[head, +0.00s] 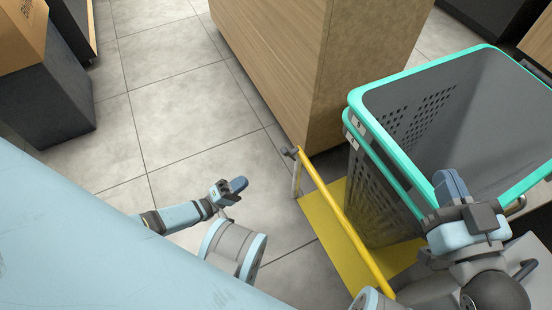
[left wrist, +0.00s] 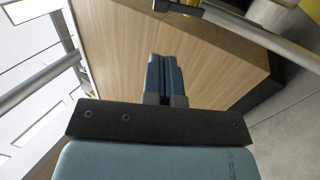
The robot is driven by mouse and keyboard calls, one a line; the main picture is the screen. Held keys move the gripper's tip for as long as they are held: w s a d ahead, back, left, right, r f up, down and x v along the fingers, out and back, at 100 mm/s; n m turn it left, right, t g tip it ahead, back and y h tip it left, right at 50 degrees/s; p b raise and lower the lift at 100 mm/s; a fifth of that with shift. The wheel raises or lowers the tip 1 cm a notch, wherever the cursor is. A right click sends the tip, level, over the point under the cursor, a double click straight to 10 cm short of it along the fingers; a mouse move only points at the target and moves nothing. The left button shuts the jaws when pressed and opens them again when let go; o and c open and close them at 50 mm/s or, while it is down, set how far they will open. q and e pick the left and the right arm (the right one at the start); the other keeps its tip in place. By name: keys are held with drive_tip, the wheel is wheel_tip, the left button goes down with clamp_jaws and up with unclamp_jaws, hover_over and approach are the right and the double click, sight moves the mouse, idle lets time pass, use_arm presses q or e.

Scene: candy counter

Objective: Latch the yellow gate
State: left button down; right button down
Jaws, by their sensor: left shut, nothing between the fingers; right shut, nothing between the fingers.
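The yellow gate shows in the head view as a long yellow bar (head: 345,222) running from beside the wooden cabinet toward my body. A dark grey fitting (head: 289,152) sits at its far end, close to the cabinet's lower corner. A flat yellow panel (head: 328,228) lies below the bar. My left gripper (head: 238,185) is shut and empty, to the left of the bar and apart from it. Its closed fingers also show in the left wrist view (left wrist: 164,75), with a dark fitting (left wrist: 180,8) and bar above them. My right gripper (head: 448,185) is shut, over the baskets' near rim.
A wooden cabinet (head: 295,60) stands behind the gate's far end. Grey baskets with turquoise rims (head: 420,70) are stacked right of the bar. A dark box (head: 45,105) stands at the far left. Tiled floor (head: 165,130) is clear between box and cabinet.

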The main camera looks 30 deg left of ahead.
use_arm(q)
drive_tip(key=b, duration=0.2)
approach(293, 153)
wheel_tip(293, 153, up, 4)
drive_tip(key=w, duration=0.2)
drive_tip(key=shift+w+d+r, duration=0.45)
drive_tip(key=shift+d+r, duration=0.05)
drive_tip(key=shift+d, duration=0.2)
use_arm(e)
drive_tip(key=shift+w+d+r+n+t, duration=0.3)
drive_tip(key=shift+d+r+n, duration=0.05)
drive_tip(key=shift+n, duration=0.45)
use_arm(q)
drive_tip(key=shift+r, duration=0.1)
